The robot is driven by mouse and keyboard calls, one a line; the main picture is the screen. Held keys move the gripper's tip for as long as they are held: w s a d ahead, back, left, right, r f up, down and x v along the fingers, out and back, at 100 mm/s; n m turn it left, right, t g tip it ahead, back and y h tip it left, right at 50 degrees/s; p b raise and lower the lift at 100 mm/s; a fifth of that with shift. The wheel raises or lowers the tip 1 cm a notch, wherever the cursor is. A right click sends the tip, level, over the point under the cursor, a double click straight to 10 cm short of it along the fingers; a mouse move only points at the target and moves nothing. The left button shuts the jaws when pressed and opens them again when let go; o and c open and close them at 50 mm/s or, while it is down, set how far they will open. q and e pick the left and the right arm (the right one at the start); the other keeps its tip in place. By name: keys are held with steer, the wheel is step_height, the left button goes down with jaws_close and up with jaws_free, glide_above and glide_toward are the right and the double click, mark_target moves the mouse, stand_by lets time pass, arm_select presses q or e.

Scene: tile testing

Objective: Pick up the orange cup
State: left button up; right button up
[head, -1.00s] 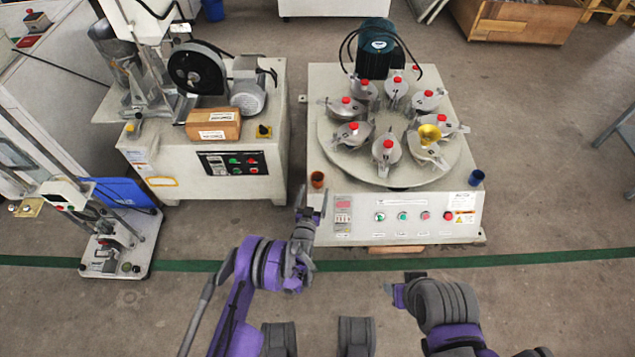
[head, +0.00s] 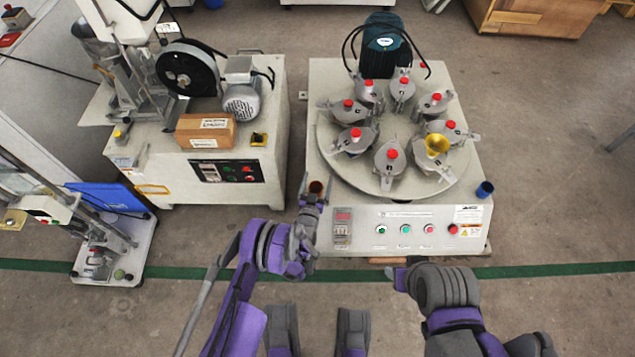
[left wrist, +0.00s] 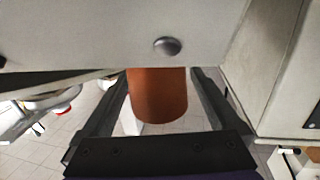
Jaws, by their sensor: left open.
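The orange cup (head: 316,186) stands at the front left corner of the light grey machine with the round turntable. My left gripper (head: 314,192) is at the cup, with its fingers reaching to either side of it. In the left wrist view the cup (left wrist: 158,95) sits between the two open fingers, with a visible gap on each side. My left gripper is open. My right arm shows at the lower right, but its fingers cannot be made out.
The turntable (head: 340,172) carries several grey holders with red knobs and one yellow funnel (head: 437,145). A blue cup (head: 484,189) stands at the machine's front right corner. Another machine with a brown box (head: 205,131) is to the left. Open floor lies in front.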

arm_select(q)
steer(key=shift+w, duration=0.2)
steer(key=shift+s+r, duration=0.1)
steer(key=shift+c, duration=1.1)
steer(key=c, duration=1.3)
